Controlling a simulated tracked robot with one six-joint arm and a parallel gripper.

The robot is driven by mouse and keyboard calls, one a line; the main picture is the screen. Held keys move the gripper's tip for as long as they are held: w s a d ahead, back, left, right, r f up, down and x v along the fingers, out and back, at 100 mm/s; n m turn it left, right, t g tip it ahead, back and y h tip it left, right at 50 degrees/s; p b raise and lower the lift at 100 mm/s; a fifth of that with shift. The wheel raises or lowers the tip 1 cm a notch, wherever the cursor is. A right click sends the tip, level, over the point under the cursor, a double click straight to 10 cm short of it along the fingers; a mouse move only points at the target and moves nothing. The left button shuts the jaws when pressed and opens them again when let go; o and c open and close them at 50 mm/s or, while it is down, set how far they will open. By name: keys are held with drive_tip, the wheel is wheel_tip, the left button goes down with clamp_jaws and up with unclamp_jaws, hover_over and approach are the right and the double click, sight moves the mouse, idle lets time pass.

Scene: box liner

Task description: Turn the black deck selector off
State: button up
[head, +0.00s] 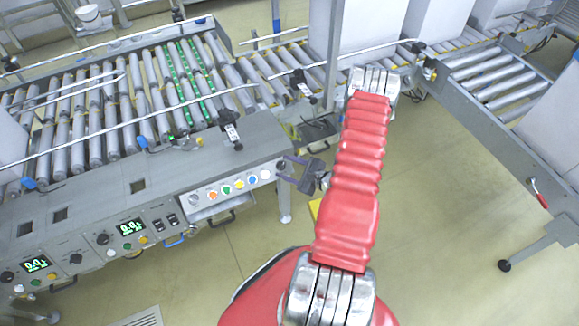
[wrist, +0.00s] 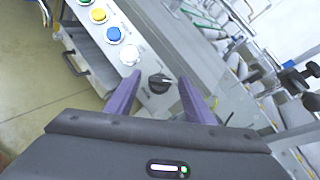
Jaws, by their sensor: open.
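The black deck selector (wrist: 160,83) is a round knob with a light pointer mark, at the end of the light panel strip in the wrist view. In that view my gripper (wrist: 158,84) is open, with one purple finger on each side of the knob. I see no contact with it; how far the fingertips are from the panel is hard to tell. In the head view my gripper (head: 286,169) is at the right end of the control panel (head: 230,190), and the knob is small there, near the fingers.
A row of coloured buttons lies beside the knob, including a white button (wrist: 130,55), a blue button (wrist: 113,35) and a yellow button (wrist: 98,15). Other black knobs and green displays (head: 131,227) sit further left on the console. Roller conveyors (head: 110,90) are behind; open floor lies in front.

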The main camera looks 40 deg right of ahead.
drive_tip(key=shift+c, duration=0.5)
drive_tip(key=c, duration=0.9)
drive_tip(key=shift+w+d, duration=0.1)
drive_tip(key=shift+d, duration=0.25)
drive_tip(key=shift+a, duration=0.15)
drive_tip(key=shift+c, duration=0.2)
drive_tip(key=shift+r+n, duration=0.1)
drive_tip(key=shift+n, duration=0.4)
drive_tip(key=n+g+y, duration=0.1)
drive_tip(key=n, duration=0.1)
drive_tip(key=n+g+y, duration=0.1)
drive_tip(key=n, duration=0.1)
drive_tip(key=shift+w+r+n, duration=0.1)
drive_tip(key=shift+r+n, duration=0.05)
drive_tip(key=shift+n, duration=0.25)
drive_tip(key=n+g+y, duration=0.1)
drive_tip(key=n+g, duration=0.1)
drive_tip(key=n, duration=0.1)
drive_tip(key=shift+n+g, duration=0.3)
drive_tip(key=shift+a, duration=0.1)
